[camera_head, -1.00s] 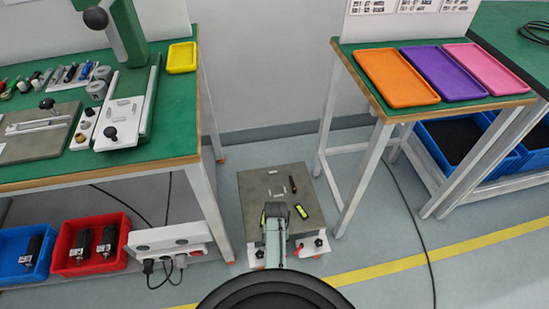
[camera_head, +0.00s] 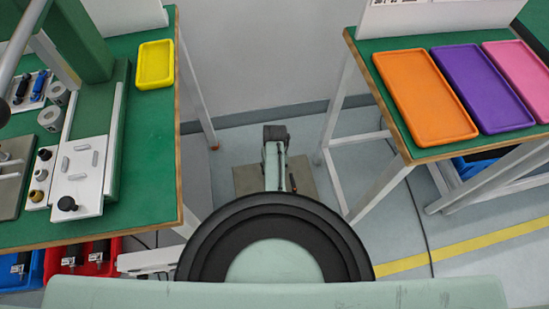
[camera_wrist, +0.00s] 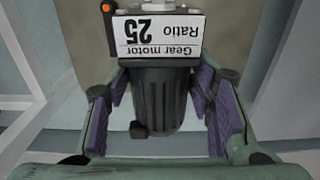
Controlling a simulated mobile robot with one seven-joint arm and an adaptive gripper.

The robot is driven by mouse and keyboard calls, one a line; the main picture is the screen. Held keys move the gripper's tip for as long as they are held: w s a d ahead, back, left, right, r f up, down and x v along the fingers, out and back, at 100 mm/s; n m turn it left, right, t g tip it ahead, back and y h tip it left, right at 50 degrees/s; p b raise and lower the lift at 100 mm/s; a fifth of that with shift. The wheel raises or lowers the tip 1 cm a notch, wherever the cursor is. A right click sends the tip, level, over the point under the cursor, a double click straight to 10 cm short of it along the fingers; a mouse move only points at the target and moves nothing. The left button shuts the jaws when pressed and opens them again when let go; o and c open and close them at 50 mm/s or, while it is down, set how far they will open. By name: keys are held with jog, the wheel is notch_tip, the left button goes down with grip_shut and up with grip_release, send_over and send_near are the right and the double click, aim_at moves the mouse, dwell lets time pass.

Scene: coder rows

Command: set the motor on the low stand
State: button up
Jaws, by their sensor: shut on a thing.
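The motor (camera_wrist: 158,95) is a dark ribbed cylinder with a white label reading "Gear motor Ratio 25". In the wrist view it sits between the purple pads of my gripper (camera_wrist: 163,88), which is shut on it. The low stand (camera_head: 245,179) is a grey-brown plate low between the two tables in the head view, mostly hidden behind my arm. A brownish flat surface, likely the stand's top (camera_wrist: 234,42), shows behind the motor in the wrist view. I cannot tell the gap between motor and stand. The fingers are not clear in the head view.
A green workbench (camera_head: 140,190) stands left with a yellow tray (camera_head: 155,64); red (camera_head: 112,268) and blue bins are below it. A second table right holds orange (camera_head: 425,97), purple and pink trays. Table legs flank the stand; a cable lies on the right floor.

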jog(key=shift+w+f+b, duration=0.1)
jog(key=shift+f+b, duration=2)
jog(key=shift+b, duration=0.25)
jog(key=shift+r+p, duration=0.1)
jog(key=shift+p, duration=0.3)
jog(key=shift+f, duration=0.2)
jog(key=shift+f+b, duration=0.6)
jog(key=shift+f, duration=0.25)
jog(key=shift+f, duration=0.1)
jog(key=shift+f+b, duration=0.85)
jog(key=shift+f, duration=0.4)
jog(key=shift+f, duration=0.3)
